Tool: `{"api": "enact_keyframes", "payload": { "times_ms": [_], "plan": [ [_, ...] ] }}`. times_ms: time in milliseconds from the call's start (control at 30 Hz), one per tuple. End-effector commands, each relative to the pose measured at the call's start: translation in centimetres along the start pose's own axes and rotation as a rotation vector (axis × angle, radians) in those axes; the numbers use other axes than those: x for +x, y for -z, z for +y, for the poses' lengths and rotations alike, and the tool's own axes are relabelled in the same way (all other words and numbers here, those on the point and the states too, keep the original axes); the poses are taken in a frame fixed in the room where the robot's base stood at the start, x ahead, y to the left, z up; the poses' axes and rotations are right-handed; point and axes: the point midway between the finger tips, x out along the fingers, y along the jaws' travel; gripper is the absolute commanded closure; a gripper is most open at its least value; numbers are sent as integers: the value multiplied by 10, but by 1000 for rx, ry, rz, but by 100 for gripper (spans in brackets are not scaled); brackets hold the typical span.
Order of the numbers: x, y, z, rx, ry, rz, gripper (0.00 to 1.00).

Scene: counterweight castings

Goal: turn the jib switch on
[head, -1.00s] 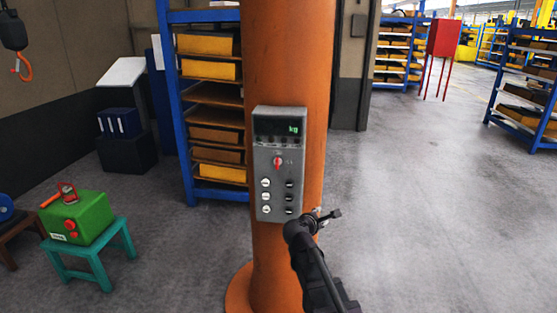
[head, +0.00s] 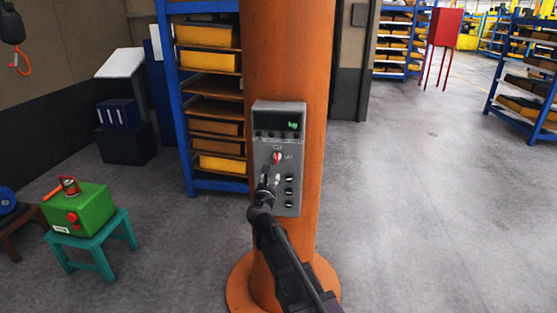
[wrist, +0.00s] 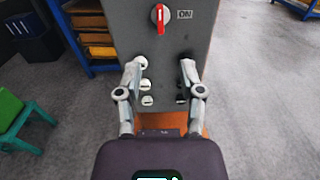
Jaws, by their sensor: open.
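The jib switch (wrist: 159,18) is a red rotary knob on a grey control box, with a label reading ON to its right in the wrist view. Its red handle stands roughly upright. In the head view the knob (head: 277,157) sits below the box's dark display with green characters. The control box (head: 292,148) is fixed to an orange column. My gripper (wrist: 159,72) is open and empty, its two fingers apart in front of the box, below the knob. In the head view my gripper (head: 270,180) covers the left column of white buttons.
White buttons (wrist: 146,82) line the box's lower left, and dark ones its lower right. A green box (head: 80,210) stands on a teal stool (head: 92,245) at left. Blue shelving (head: 178,120) is behind the column. The floor at right is clear.

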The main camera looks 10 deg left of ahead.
Motion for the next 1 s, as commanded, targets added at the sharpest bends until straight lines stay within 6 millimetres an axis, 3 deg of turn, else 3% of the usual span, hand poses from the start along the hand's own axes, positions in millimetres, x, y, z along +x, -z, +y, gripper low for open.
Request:
{"api": "enact_keyframes", "payload": {
  "times_ms": [367,1000],
  "plan": [
    [28,0,2,2,0,0,50],
    [121,0,2,2,0,1,50]
  ]
}}
